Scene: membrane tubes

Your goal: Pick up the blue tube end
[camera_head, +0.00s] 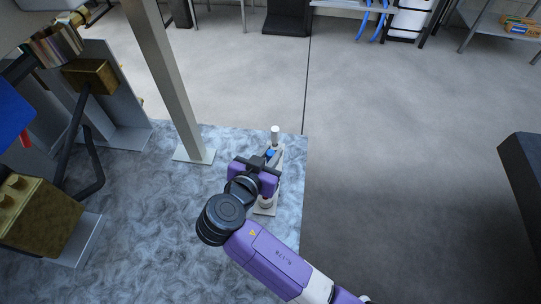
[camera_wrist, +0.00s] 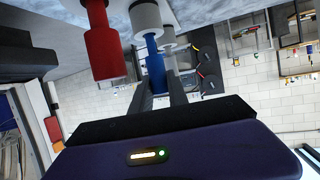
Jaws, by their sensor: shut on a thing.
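The blue tube end (camera_wrist: 155,70) shows in the wrist view as a blue cylinder next to a white cylindrical fitting (camera_wrist: 146,16). In the head view a small bit of the blue tube end (camera_head: 271,153) shows beside my gripper (camera_head: 264,161). My gripper, also in the wrist view (camera_wrist: 160,92), is shut on the blue tube end, with one dark finger on either side of it. The hand hides most of the blue piece in the head view. Whether it touches the white fitting I cannot tell.
A red cylinder (camera_wrist: 104,52) stands close to the left in the wrist view. Another white fitting (camera_wrist: 170,38) is behind. In the head view a white post (camera_head: 275,133) rises near the mottled tabletop's (camera_head: 150,215) right edge. A metal column (camera_head: 168,80) stands left.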

